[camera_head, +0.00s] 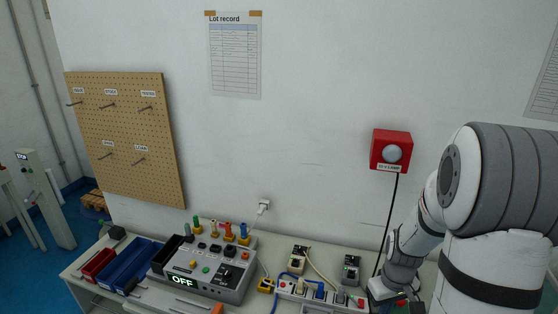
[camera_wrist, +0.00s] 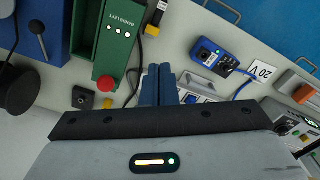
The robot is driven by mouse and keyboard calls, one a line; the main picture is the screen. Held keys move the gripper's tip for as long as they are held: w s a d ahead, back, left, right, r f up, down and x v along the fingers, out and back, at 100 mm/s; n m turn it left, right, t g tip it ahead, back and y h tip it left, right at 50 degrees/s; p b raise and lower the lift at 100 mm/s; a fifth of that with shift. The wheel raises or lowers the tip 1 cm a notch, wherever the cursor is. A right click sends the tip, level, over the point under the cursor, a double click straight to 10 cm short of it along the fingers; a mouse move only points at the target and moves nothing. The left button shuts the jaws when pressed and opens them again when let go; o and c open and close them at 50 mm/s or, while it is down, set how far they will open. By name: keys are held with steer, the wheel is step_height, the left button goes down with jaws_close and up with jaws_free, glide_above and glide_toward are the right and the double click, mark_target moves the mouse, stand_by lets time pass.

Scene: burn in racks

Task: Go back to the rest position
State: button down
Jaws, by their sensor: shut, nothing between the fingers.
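My gripper (camera_wrist: 159,85) shows in the wrist view with its two dark blue fingers pressed together and nothing between them. In the head view my arm reaches down at the right to the bench, and the gripper's fingers are not clearly visible there.
A grey control box (camera_head: 205,272) with an OFF display stands on the bench, beside blue bins (camera_head: 130,268) and a red bin (camera_head: 98,265). A red lamp box (camera_head: 391,151) and a pegboard (camera_head: 125,135) hang on the wall. A blue device (camera_wrist: 213,56) lies near a "20 V" label.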

steer(key=s+a+r+m+t+b, duration=0.2)
steer(key=s+a+r+t+b, duration=0.1)
steer(key=s+a+r+b, duration=0.6)
steer(key=s+a, duration=0.2)
steer(key=s, duration=0.1)
steer(key=shift+s+r+m, duration=0.3)
steer(key=shift+s, duration=0.05)
